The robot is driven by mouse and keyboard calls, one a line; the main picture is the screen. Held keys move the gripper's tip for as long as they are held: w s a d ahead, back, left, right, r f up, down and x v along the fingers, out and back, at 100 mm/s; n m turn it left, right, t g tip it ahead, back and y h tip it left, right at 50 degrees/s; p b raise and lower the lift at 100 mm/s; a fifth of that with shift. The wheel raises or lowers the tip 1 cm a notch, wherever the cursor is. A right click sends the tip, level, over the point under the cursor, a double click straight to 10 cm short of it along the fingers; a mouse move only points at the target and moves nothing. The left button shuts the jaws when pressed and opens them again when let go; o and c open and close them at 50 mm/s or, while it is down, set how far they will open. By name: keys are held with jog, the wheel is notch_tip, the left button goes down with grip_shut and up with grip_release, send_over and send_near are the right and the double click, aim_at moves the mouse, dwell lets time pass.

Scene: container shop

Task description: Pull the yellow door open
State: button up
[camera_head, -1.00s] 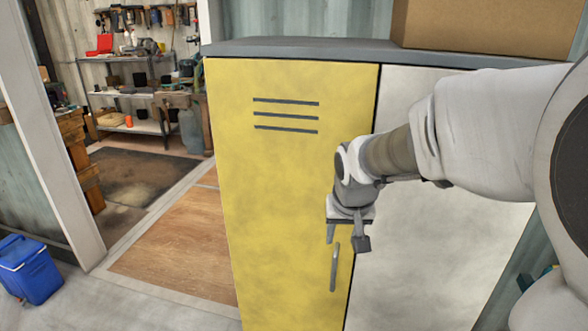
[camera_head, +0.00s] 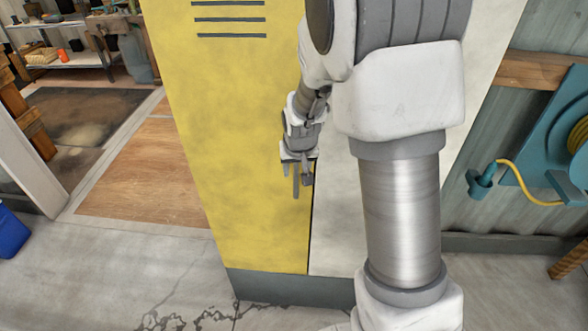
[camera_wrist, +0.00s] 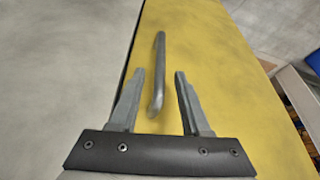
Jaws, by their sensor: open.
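The yellow door (camera_head: 215,120) of a locker looks shut, flush beside the white door (camera_head: 335,210). Its grey bar handle (camera_wrist: 159,70) runs lengthwise near the edge by the white door. In the head view the handle is mostly hidden by my gripper (camera_head: 297,177), which is at the handle, pointing down. In the wrist view my gripper (camera_wrist: 160,74) is open. The handle's near end appears between the two fingers, with a gap on each side. I cannot tell how far the fingertips are from the door surface.
My arm covers part of the white door. A doorway with a wooden floor strip (camera_head: 150,170) is at the left, with a blue bin (camera_head: 12,232) at the edge. A teal hose reel (camera_head: 550,150) hangs at the right. The floor before the locker is clear.

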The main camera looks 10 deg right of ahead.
jog(key=shift+x, duration=1.4)
grip_shut()
dwell(0.5)
